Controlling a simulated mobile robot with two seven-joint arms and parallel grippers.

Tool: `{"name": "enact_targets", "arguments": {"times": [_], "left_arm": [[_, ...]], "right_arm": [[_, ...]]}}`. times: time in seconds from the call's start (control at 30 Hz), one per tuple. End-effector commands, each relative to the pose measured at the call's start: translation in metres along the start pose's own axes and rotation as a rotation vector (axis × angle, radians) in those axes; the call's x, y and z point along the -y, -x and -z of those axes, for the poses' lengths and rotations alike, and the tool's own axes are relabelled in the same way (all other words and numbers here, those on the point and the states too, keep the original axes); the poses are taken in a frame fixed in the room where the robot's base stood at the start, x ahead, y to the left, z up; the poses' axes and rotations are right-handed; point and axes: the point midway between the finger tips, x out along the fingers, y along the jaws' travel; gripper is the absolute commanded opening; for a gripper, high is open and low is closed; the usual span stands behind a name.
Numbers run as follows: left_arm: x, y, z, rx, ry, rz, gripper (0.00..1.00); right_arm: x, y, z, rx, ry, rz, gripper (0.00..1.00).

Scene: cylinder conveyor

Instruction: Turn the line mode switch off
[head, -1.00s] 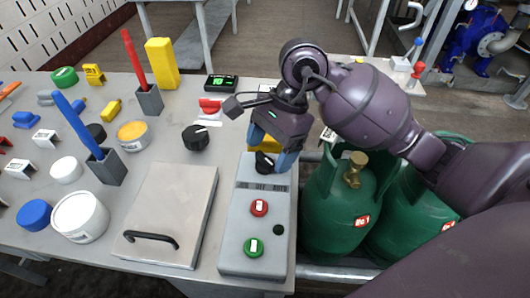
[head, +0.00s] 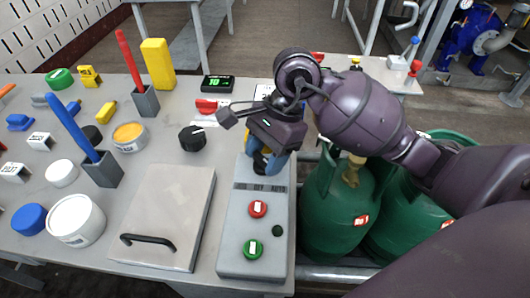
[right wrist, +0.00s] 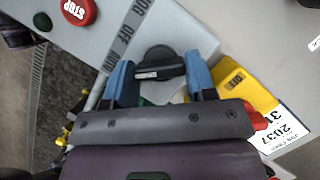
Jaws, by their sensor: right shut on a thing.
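The grey control box (head: 238,225) stands at the table's right edge, with a strip lettered JOG, OFF, AUTO (head: 264,188) near its far end. The black mode switch knob (right wrist: 158,63) is beyond this strip, with a pale mark on it. My right gripper (head: 263,163) is over the far end of the box. In the right wrist view its blue fingers (right wrist: 162,82) are on both sides of the knob, shut on it. In the head view the gripper mostly hides the knob, and I cannot tell which label it points to. My left gripper is not in view.
A red STOP button (head: 258,209) and a green button (head: 253,249) are on the box. A lidded plate with a black handle (head: 148,241) lies to its left. Green gas cylinders (head: 325,215) stand to the right. A black dial (head: 192,138) is nearby.

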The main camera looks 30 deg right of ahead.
Motion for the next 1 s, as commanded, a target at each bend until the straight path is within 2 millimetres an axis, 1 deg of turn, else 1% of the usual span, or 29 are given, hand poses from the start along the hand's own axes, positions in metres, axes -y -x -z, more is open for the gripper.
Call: {"name": "enact_targets", "arguments": {"times": [0.27, 0.7, 1.0], "left_arm": [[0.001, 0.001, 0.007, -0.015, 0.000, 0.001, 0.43], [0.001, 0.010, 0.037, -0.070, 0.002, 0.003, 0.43], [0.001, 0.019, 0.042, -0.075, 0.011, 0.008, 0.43]], "right_arm": [[-0.001, 0.003, 0.000, -0.002, -0.088, 0.038, 0.27], [-0.003, 0.005, -0.002, -0.001, -0.413, 0.178, 0.27], [-0.004, 0.004, -0.003, 0.000, -0.605, 0.257, 0.27]]}}
